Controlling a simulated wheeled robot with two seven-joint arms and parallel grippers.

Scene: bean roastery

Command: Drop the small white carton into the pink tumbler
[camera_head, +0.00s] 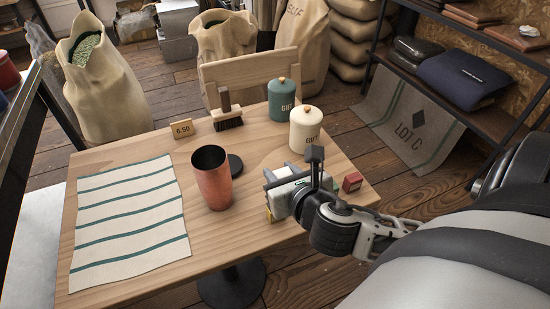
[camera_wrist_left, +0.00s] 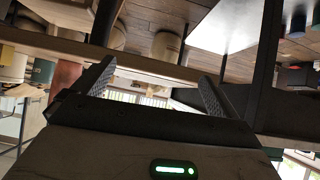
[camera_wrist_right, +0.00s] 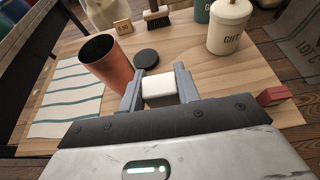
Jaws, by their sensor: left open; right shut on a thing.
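The pink tumbler (camera_head: 212,180) stands upright on the wooden table; its open, dark mouth also shows in the right wrist view (camera_wrist_right: 105,62). My right gripper (camera_wrist_right: 159,84) is shut on the small white carton (camera_wrist_right: 159,90), which sits between its fingers. In the head view the gripper (camera_head: 285,180) is to the right of the tumbler and apart from it. The carton is largely hidden there by the gripper. My left gripper (camera_wrist_left: 155,80) is open and empty in the left wrist view, away from the tabletop objects. It is not seen in the head view.
A striped cloth (camera_head: 130,225) covers the table's left part. A dark disc (camera_head: 235,163) lies behind the tumbler. A cream canister (camera_head: 306,130), a teal canister (camera_head: 281,104), a brush (camera_head: 228,118) and a price sign (camera_head: 181,128) stand farther back. A small red box (camera_head: 352,182) is at the right.

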